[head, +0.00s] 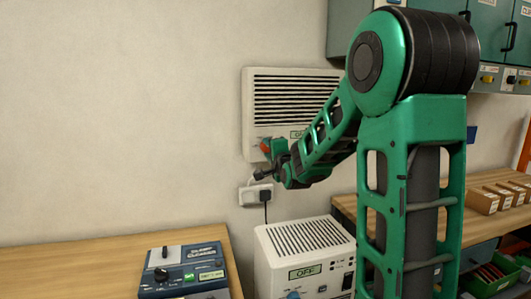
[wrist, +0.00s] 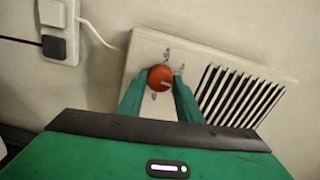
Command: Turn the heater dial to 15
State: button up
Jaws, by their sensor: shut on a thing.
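The heater (head: 292,82) is a white slatted unit on the wall, seen in the head view. The heater also shows tilted in the wrist view (wrist: 143,48). Its round orange-red dial (wrist: 160,77) has small marks around it, too small to read. My gripper (wrist: 159,84) is shut on the dial, one green finger at each side. In the head view my gripper (head: 271,150) is at the heater's lower left corner and hides most of the dial.
A wall socket (head: 250,195) with a black plug is below the heater. A white box unit (head: 305,248) with an OFF display stands beneath. A blue device (head: 184,272) sits on the left wooden bench (head: 80,268). A right bench (head: 440,207) holds cardboard boxes (head: 483,202).

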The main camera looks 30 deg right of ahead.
jog(key=shift+f+m, duration=0.15)
jog(key=shift+m, duration=1)
jog(key=shift+f+m, duration=0.15)
jog(key=shift+m, duration=1)
jog(key=shift+f, duration=0.1)
jog(key=o, duration=1)
jog(key=shift+o, duration=0.2)
jog(key=shift+r, duration=0.2)
jog(key=shift+s, duration=0.15)
jog(key=shift+s+a, duration=0.15)
jog(key=shift+s, duration=0.2)
jog(key=v, duration=0.9)
jog(key=shift+s+a, duration=0.15)
jog(key=shift+s, duration=0.2)
